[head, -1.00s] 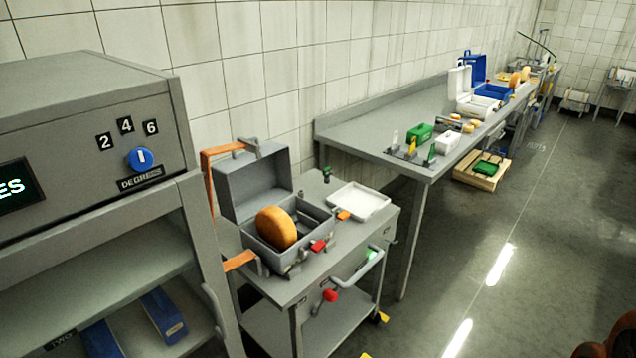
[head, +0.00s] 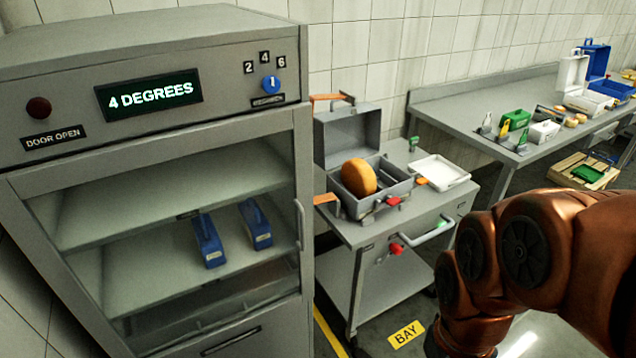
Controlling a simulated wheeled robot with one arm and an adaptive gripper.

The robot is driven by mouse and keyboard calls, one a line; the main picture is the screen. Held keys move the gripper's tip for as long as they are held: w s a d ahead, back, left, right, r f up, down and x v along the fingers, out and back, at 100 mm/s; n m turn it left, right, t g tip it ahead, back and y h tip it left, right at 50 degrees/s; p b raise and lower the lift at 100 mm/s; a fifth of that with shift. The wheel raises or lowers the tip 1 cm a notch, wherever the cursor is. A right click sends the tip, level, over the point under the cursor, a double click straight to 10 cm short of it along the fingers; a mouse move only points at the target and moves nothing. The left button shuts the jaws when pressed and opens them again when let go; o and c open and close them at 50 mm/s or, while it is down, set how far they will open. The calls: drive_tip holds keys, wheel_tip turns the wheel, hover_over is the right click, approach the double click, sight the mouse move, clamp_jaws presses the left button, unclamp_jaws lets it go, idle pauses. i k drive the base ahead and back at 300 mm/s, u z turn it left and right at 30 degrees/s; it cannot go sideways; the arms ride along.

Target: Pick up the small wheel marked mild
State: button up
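An orange-brown cheese wheel (head: 359,177) stands on edge in an open grey case (head: 400,190) on a steel trolley. No marking on it can be read, so I cannot tell whether it is the one marked mild. Several small yellowish rounds, one of them here (head: 570,121), lie on the long bench at the right, too small to read. My arm shows at the lower right in copper-brown, but my gripper is out of view.
A grey cabinet (head: 150,50) at the left reads "4 DEGREES" and "DOOR OPEN", with two blue blocks (head: 208,240) on a shelf. The trolley (head: 350,238) has a white tray (head: 439,171). A long steel bench (head: 450,98) runs along the wall. A floor label reads "BAY" (head: 406,334).

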sight(356, 176)
drive_tip(key=u, duration=0.05)
drive_tip(key=k, duration=0.5)
drive_tip(key=z, duration=0.15)
drive_tip(key=i, duration=0.7)
drive_tip(key=u, duration=0.85)
drive_tip(key=i, duration=1)
drive_tip(key=u, duration=0.2)
